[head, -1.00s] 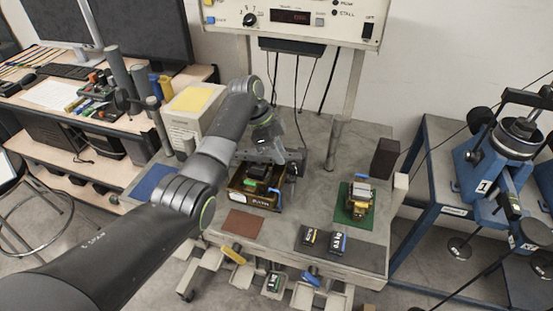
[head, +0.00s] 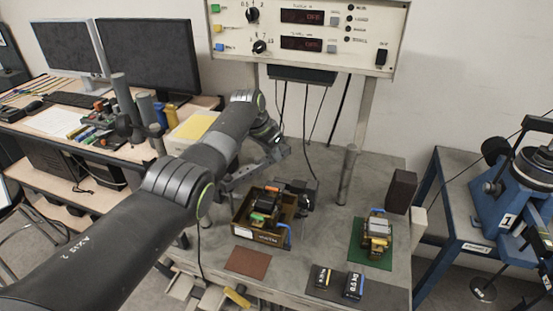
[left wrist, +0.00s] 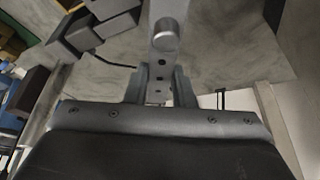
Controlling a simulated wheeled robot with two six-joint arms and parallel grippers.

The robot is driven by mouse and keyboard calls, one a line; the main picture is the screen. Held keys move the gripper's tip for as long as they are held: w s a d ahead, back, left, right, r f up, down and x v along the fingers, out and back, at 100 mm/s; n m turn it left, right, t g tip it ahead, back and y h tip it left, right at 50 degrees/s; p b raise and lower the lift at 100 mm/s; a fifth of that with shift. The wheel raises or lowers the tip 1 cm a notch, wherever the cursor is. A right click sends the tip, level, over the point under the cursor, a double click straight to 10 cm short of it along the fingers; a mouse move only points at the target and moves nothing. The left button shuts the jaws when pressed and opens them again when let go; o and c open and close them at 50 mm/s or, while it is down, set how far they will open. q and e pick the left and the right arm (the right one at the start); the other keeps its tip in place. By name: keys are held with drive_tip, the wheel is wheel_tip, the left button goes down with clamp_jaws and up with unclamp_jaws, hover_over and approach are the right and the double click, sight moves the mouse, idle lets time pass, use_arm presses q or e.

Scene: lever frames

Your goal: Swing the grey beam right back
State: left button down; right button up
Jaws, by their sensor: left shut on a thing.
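The grey beam (head: 240,177) is a flat metal bar behind and left of the open brown box on the bench, slanting up to the right in the head view. My left gripper (head: 274,150) is at its right, far part. In the left wrist view the fingers (left wrist: 159,88) are closed on either side of the beam (left wrist: 164,62), which has small holes and a round knob. My arm hides part of the beam's left side and whatever it pivots on. My right gripper is not in view.
The brown box (head: 248,236) with dark and green parts stands just in front of the beam. A dark block (head: 400,191), a green mat (head: 360,255) and a grey post (head: 347,175) stand to the right. An instrument panel (head: 228,50) hangs above.

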use_arm(q)
drive_tip(key=shift+w+a+r+n+t+y, duration=0.1)
drive_tip(key=shift+w+a+n+t+y, duration=0.3)
drive_tip(key=shift+w+a+n, duration=0.8)
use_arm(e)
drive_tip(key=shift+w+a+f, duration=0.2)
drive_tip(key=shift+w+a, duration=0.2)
use_arm(q)
drive_tip(key=shift+s+a, duration=0.1)
drive_tip(key=c, duration=1.2)
unclamp_jaws()
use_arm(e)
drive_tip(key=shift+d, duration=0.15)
use_arm(q)
drive_tip(key=b+v, duration=0.3)
drive_tip(key=v, duration=1.4)
drive_tip(key=shift+r, duration=0.2)
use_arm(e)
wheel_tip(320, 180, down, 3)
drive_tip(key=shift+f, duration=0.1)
